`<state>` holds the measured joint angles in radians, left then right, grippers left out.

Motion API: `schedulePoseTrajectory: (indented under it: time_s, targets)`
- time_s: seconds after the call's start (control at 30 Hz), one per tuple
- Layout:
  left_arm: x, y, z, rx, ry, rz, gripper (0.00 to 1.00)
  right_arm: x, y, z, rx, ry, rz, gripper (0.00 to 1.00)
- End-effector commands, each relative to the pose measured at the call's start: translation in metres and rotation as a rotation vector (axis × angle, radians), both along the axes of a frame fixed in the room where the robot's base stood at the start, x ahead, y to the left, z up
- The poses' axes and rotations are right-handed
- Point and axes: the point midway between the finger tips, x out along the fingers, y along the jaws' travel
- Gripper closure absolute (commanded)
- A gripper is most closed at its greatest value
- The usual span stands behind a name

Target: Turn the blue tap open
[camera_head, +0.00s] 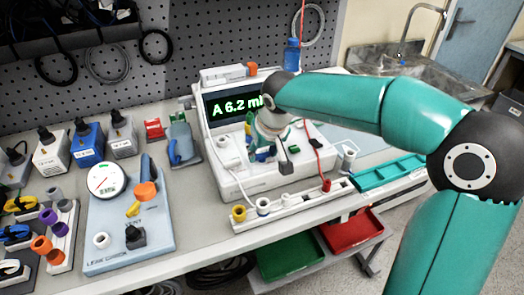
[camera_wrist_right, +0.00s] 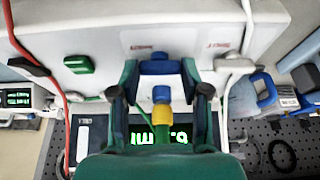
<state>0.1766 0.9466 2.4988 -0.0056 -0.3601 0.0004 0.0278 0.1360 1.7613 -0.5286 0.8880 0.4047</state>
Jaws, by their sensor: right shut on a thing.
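The blue tap (camera_wrist_right: 159,68) shows in the right wrist view between my two green fingertips, with a yellow piece (camera_wrist_right: 161,94) beside it. My right gripper (camera_wrist_right: 160,78) is shut on the blue tap. In the head view, my right gripper (camera_head: 268,148) is at the front of the white pump unit (camera_head: 232,178), and its hand hides most of the tap. The pump's display (camera_head: 236,105) shows green text starting "A 6.2", partly covered by my arm. My left gripper is in neither view.
A red line (camera_head: 303,92) and a white tube run close to my gripper. A white rail (camera_head: 290,206) with ports lies in front of the pump. A teal tray (camera_head: 388,174) is at the right. A leak-check plate (camera_head: 130,225) and several coloured connectors stand at the left.

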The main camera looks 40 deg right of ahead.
Motion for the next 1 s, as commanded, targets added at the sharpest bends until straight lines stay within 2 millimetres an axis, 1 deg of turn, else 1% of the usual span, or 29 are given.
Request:
schedulePoseTrajectory:
  time_s: [0.27, 0.47, 0.67, 1.0]
  targets:
    - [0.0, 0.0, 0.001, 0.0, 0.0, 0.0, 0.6, 0.0, 0.0, 0.001, 0.002, 0.0, 0.016, 0.89]
    - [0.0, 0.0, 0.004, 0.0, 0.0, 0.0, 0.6, 0.0, -0.001, 0.001, 0.002, 0.0, 0.089, 0.89]
    - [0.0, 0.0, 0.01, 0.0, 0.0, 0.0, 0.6, 0.0, -0.002, 0.002, 0.002, -0.001, 0.224, 0.89]
    - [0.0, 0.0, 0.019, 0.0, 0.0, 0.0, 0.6, 0.001, -0.005, 0.001, 0.004, -0.002, 0.524, 0.89]
